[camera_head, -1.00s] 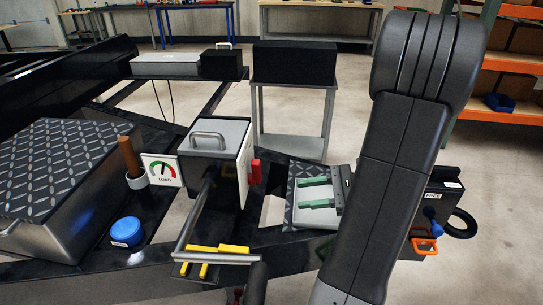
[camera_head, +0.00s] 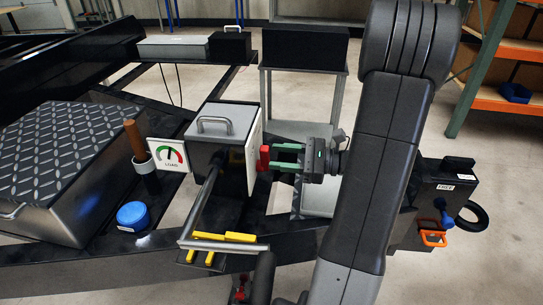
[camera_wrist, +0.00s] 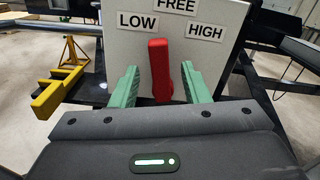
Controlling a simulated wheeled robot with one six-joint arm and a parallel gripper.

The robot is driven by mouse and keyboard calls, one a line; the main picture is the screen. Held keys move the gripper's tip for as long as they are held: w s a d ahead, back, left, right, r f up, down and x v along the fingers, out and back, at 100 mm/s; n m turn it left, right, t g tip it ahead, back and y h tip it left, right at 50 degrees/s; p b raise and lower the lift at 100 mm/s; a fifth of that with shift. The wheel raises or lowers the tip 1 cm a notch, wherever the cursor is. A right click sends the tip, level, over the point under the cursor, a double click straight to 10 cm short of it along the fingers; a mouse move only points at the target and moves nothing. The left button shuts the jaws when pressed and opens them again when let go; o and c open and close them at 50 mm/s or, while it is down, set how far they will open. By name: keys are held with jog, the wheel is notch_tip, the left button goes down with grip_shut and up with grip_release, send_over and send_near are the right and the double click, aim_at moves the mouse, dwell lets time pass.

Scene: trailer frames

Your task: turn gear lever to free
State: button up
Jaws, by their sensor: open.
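The red gear lever (camera_head: 264,158) sits on the right side of the grey gear box (camera_head: 221,150). In the wrist view the red lever (camera_wrist: 160,70) stands nearly upright in front of a pale panel (camera_wrist: 215,65) with a LOW label (camera_wrist: 138,21) to its left, a HIGH label (camera_wrist: 205,32) to its right and a FREE label (camera_wrist: 175,6) above. My gripper (camera_head: 278,157) is open beside the lever. In the wrist view its green fingers (camera_wrist: 158,85) stand on either side of the lever, with gaps showing. The lever's lower end is hidden behind the gripper body.
A bent metal crank (camera_head: 205,205) and yellow brackets (camera_head: 222,238) are in front of the box. A load gauge (camera_head: 169,155), a brown-handled post (camera_head: 135,140) and a blue cap (camera_head: 132,215) stand to the left. A black box with an orange handle (camera_head: 433,238) is at right.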

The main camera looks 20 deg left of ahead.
aim_at(263, 159)
jog(key=shift+x, duration=1.4)
grip_shut()
